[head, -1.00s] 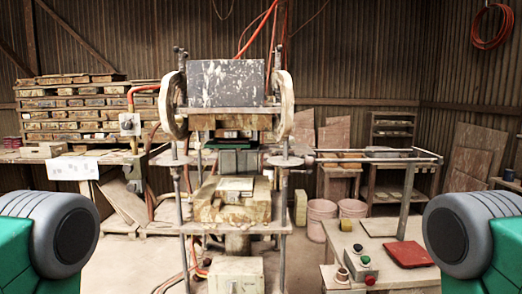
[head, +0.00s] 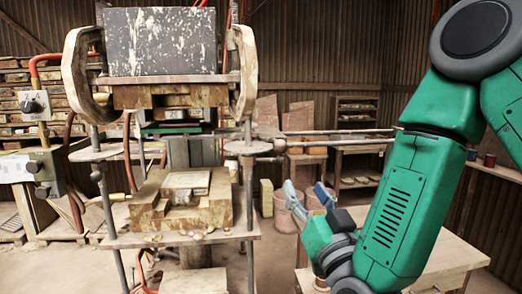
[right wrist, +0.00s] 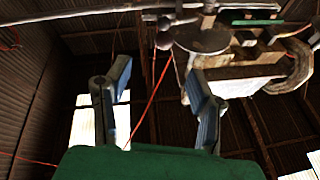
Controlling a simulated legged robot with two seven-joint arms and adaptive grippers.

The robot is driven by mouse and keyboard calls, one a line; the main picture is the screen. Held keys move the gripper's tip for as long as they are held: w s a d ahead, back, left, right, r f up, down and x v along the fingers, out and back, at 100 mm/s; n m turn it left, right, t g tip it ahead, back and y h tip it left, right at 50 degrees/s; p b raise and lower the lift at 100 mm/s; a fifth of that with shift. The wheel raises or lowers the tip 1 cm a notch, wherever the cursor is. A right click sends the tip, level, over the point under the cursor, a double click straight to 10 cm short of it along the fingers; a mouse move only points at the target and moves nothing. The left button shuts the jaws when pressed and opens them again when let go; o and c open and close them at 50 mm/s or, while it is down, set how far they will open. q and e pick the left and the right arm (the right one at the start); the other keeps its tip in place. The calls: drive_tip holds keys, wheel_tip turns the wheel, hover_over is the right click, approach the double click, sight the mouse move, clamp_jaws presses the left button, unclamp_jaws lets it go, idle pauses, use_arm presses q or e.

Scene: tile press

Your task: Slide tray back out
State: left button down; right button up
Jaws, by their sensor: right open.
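The tile press (head: 165,60) stands left of centre, with a dark, paint-flecked upper block and a worn lower block (head: 180,200). A flat green-edged piece (head: 168,131), which may be the tray, sits between the blocks; much of it is hidden. A small dark ball knob (head: 280,146) is at the press's right side, and one also shows in the right wrist view (right wrist: 163,40). My right gripper (head: 307,191) is open and empty, right of the press and below the knob. Its two fingers (right wrist: 157,70) also show apart in the right wrist view. My left gripper is out of view.
Thin rails (head: 335,134) run right from the press at knob height, above my right gripper. A bench (head: 430,255) stands at the lower right, partly behind my arm. Pink buckets (head: 284,220) are on the floor behind the gripper. A control box (head: 33,102) is at the left.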

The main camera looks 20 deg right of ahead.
sight(283, 152)
drive_tip(key=p+x, duration=0.1)
drive_tip(key=x, duration=0.2)
drive_tip(key=p+x, duration=0.2)
drive_tip(key=x, duration=0.1)
drive_tip(key=a+r+p+x, duration=0.1)
drive_tip(key=x, duration=0.2)
drive_tip(key=shift+w+a+r+p, duration=0.1)
drive_tip(key=shift+p, duration=0.2)
drive_tip(key=w, duration=0.1)
drive_tip(key=w+d, duration=0.1)
drive_tip(key=w+r+p, duration=0.1)
drive_tip(key=shift+w+d, duration=0.35)
drive_tip(key=shift+w, duration=0.05)
drive_tip(key=shift+a+r, duration=0.15)
drive_tip(key=shift+a, duration=0.25)
drive_tip(key=shift+c, duration=0.5)
clamp_jaws()
drive_tip(key=shift+d, duration=0.15)
